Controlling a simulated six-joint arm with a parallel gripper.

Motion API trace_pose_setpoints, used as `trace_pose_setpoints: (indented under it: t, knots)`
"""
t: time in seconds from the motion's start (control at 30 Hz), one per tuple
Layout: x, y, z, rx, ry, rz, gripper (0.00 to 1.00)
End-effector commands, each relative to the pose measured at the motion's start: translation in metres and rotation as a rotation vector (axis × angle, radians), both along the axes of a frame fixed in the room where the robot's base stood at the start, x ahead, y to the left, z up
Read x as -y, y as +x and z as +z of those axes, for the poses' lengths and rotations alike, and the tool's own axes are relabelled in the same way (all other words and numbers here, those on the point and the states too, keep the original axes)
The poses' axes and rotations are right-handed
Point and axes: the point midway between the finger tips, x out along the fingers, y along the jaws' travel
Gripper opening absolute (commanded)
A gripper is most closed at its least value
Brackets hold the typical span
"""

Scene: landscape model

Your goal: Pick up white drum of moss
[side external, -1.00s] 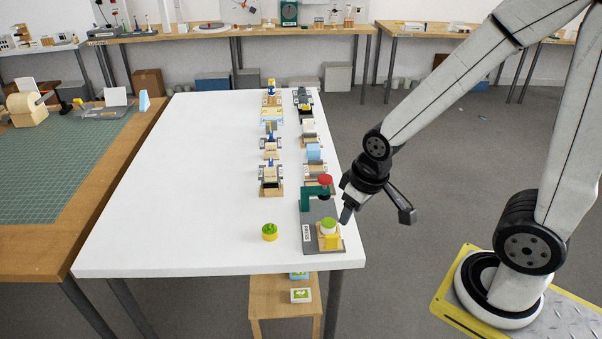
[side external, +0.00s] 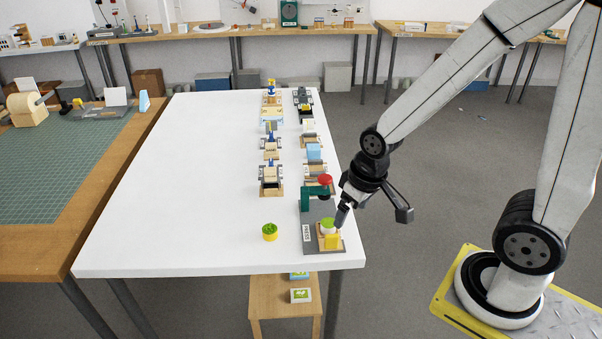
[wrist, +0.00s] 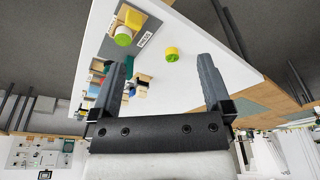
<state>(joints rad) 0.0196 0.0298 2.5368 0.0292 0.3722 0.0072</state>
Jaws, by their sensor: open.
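The white drum of moss (side external: 328,226), with a green top, stands upright on a wooden pad of a grey station, beside a yellow block (side external: 332,241). The drum also shows in the wrist view (wrist: 122,36), at upper left beyond the left finger. My gripper (side external: 342,218) is close to the drum's right side and slightly above it; contact cannot be told. In the wrist view its two fingers (wrist: 162,57) are wide apart with nothing held between them.
A yellow drum of moss (side external: 270,232) stands on the white table (side external: 190,190), left of the station. A green press with a red knob (side external: 325,180) rises just behind the white drum. Several small stations line the table's right side. The table's left half is clear.

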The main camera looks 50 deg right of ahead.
Motion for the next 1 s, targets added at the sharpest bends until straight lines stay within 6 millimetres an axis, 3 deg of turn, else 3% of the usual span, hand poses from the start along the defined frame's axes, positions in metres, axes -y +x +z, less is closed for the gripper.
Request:
trace_pose_setpoints:
  t: [0.47,1.0]
  knots:
    - [0.036,0.024,-0.044,-0.291,0.229,-0.514,1.0]
    - [0.084,0.061,-0.109,-0.606,0.69,-1.143,1.0]
